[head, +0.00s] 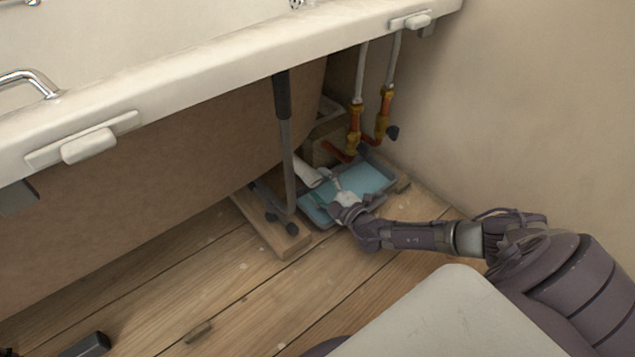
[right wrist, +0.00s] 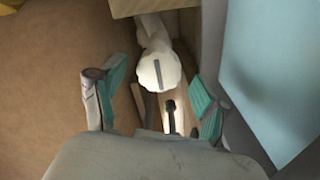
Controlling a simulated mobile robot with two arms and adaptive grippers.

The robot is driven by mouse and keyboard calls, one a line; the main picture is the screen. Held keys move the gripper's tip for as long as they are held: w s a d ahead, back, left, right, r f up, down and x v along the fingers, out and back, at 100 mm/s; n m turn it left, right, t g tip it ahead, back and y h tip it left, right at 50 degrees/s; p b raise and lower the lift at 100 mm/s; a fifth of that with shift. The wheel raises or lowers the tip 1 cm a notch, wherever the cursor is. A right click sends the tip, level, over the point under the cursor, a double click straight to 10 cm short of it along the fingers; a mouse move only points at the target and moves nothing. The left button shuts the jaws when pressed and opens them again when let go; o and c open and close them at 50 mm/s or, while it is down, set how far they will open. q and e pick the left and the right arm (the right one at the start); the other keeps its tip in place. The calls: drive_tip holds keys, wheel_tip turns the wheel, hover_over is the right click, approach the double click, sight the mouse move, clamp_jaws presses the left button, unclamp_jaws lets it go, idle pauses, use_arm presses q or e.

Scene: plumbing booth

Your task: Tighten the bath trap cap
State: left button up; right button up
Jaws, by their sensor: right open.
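The bath trap cap (right wrist: 158,72) is a white round cap with a dark slot, on the end of white pipework, in the right wrist view. In the head view a white trap part (head: 306,171) shows under the bath, but I cannot make out the cap there. My right gripper (head: 335,186) reaches in low beside it, over the tray. In the right wrist view the right gripper (right wrist: 156,92) is open, with teal-padded fingers spread to either side. The cap lies ahead, roughly between the fingertips; I see no contact. My left gripper is not in view.
A blue tray (head: 372,178) sits on the floor below my right gripper. A grey bath leg (head: 287,160) on a wooden board (head: 282,240) stands left of it. Copper and brass pipes (head: 355,135) rise behind. The bath rim (head: 210,70) overhangs; the wall is at right.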

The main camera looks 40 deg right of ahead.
drive_tip(key=s, duration=0.7)
drive_tip(key=s+d, duration=0.1)
drive_tip(key=s, duration=0.2)
drive_tip(key=shift+s, duration=0.3)
